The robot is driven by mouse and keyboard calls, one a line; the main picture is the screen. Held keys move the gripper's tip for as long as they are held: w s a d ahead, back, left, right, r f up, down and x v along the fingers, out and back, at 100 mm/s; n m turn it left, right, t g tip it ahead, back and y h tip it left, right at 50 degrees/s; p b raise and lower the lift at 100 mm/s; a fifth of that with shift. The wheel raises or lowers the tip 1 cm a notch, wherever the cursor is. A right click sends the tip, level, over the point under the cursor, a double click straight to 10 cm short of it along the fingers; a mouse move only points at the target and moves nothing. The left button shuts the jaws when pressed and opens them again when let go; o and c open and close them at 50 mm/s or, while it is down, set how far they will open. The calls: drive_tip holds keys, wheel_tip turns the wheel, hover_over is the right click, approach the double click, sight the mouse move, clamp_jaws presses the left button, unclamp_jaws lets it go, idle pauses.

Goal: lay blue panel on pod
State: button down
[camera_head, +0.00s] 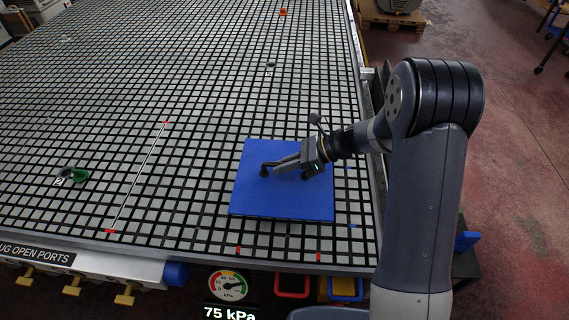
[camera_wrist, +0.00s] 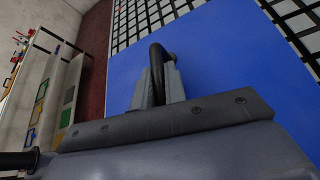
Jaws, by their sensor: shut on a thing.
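The blue panel (camera_head: 270,195) is a flat square near the front right corner of the grid table (camera_head: 215,170). It fills much of the wrist view (camera_wrist: 225,65). A dark handle (camera_head: 266,168) arches up from the panel's top and also shows in the wrist view (camera_wrist: 156,62). My gripper (camera_head: 275,167) is shut on this handle, its fingers over the panel. Whether the panel touches the table or hangs just above it I cannot tell.
A white rod with red ends (camera_head: 137,178) lies left of the panel. A gauge (camera_head: 229,286) reads 75 kPa at the table's front edge, beside yellow valves (camera_head: 73,285). The grid between the panel and the rear pod is clear.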

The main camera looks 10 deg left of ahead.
drive_tip(key=shift+f, duration=0.25)
drive_tip(key=c, duration=1.4)
unclamp_jaws()
drive_tip(key=shift+o, duration=0.2)
drive_tip(key=shift+f, duration=0.1)
drive_tip(key=shift+d, duration=0.15)
drive_tip(key=b+v, duration=0.1)
drive_tip(key=v, duration=0.9)
drive_tip(key=shift+w+d+r+b, duration=0.1)
drive_tip(key=shift+d+r+b, duration=0.15)
drive_tip(key=shift+b, duration=0.1)
drive_tip(key=shift+a, duration=0.1)
drive_tip(key=p+x, duration=0.1)
drive_tip(key=x, duration=0.9)
drive_tip(key=shift+a+f, duration=0.2)
drive_tip(key=shift+a, duration=0.15)
drive_tip(key=shift+d+r+p, duration=0.1)
drive_tip(key=shift+r+p, duration=0.35)
drive_tip(key=shift+p, duration=0.05)
